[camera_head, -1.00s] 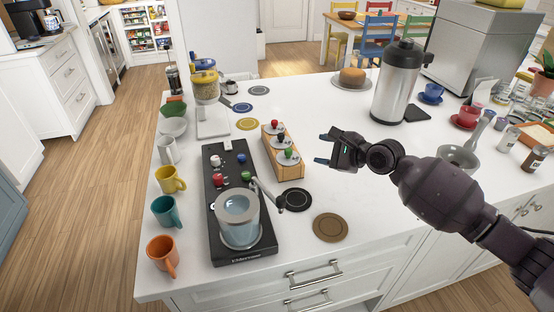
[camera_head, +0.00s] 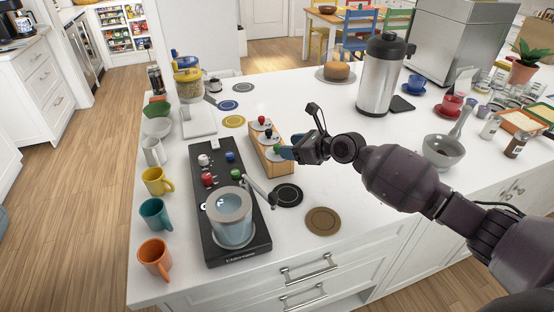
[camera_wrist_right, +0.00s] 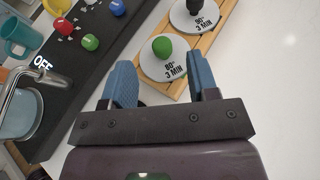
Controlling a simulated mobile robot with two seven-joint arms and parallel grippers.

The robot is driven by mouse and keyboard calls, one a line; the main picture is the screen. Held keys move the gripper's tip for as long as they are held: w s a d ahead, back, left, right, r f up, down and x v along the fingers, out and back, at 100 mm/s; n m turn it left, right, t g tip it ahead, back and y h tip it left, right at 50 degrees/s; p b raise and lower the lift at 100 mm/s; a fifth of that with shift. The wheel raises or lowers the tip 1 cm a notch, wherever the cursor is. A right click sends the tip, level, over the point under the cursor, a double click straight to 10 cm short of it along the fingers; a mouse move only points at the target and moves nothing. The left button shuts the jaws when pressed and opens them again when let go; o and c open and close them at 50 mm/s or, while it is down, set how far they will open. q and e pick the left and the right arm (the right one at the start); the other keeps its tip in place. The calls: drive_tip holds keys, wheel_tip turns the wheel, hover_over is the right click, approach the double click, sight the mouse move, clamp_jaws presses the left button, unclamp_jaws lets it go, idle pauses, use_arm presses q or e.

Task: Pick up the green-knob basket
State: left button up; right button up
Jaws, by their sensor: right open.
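The green-knob basket shows a green ball knob (camera_wrist_right: 162,47) on a round grey lid (camera_wrist_right: 166,68) marked "80° 3 MIN" in the right wrist view. It sits in the near end of a wooden rack (camera_head: 268,150), beside a black-knob basket (camera_wrist_right: 195,14) and a red-knob basket (camera_head: 262,120). My right gripper (camera_wrist_right: 163,85) is open, with its blue fingers on either side of the lid's near part and the knob just beyond the tips. In the head view my right gripper (camera_head: 291,151) partly covers the near end of the rack. My left gripper is not in view.
A black brewing station (camera_head: 258,239) with a glass pot (camera_head: 230,217) and a spout stands left of the rack. Several mugs line the counter's left edge. A black coaster (camera_head: 289,195) and a brown coaster (camera_head: 323,221) lie in front. The counter right of the rack is mostly clear.

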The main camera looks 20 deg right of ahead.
sight(277, 145)
drive_tip(key=shift+w+a+f, duration=0.15)
drive_tip(key=shift+w+a, duration=0.1)
drive_tip(key=shift+w, duration=0.05)
drive_tip(key=shift+b+x, duration=0.5)
drive_tip(key=shift+x, duration=1.9)
drive_tip(key=shift+d, duration=0.1)
